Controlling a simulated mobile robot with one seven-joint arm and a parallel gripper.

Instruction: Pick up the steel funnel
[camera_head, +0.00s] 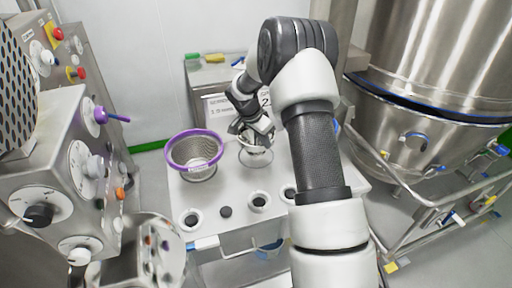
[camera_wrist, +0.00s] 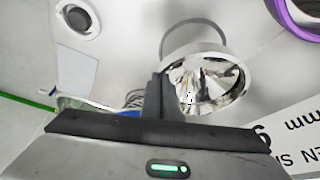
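The steel funnel (camera_wrist: 212,85) is shiny, with its open mouth facing up in the wrist view. It shows in the head view (camera_head: 257,148) at the middle of the steel table, partly hidden by my gripper. A thin grey ring (camera_wrist: 195,24) lies beyond it and looks like its stand. My gripper (camera_wrist: 160,95) points down at the funnel's rim, and its dark fingers are close together at the rim's near left side. They appear shut on the funnel's wall; the contact itself is partly hidden. The gripper also shows in the head view (camera_head: 257,133).
A purple-rimmed mesh sieve (camera_head: 180,163) stands left of the funnel on the table (camera_head: 225,228). Several round white-rimmed pieces (camera_head: 258,202) line the front. A printed sign (camera_head: 215,108) stands behind. A control panel is at left, a large steel vessel (camera_head: 425,140) at right.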

